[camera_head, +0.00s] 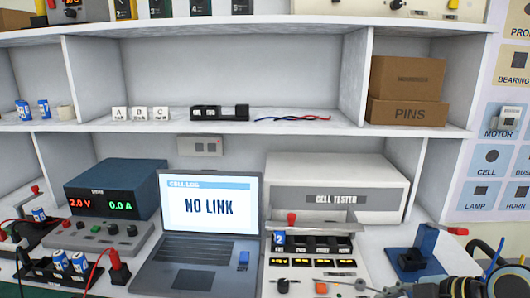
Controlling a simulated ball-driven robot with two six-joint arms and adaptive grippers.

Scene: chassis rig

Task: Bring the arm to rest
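Dark, rounded parts that look like my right arm (475,285) enter at the bottom right corner, in front of the bench. They are cut off by the frame edge. I cannot make out the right gripper's fingertips clearly or whether they hold anything. My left arm and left gripper do not show.
A laptop (208,220) reading "NO LINK" stands mid-bench. The cell tester (337,198) is right of it, with a blue cell (279,240) at its front. A blue fixture (417,255) stands close to the arm. A power supply (113,190) and a black cell holder (58,268) are left.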

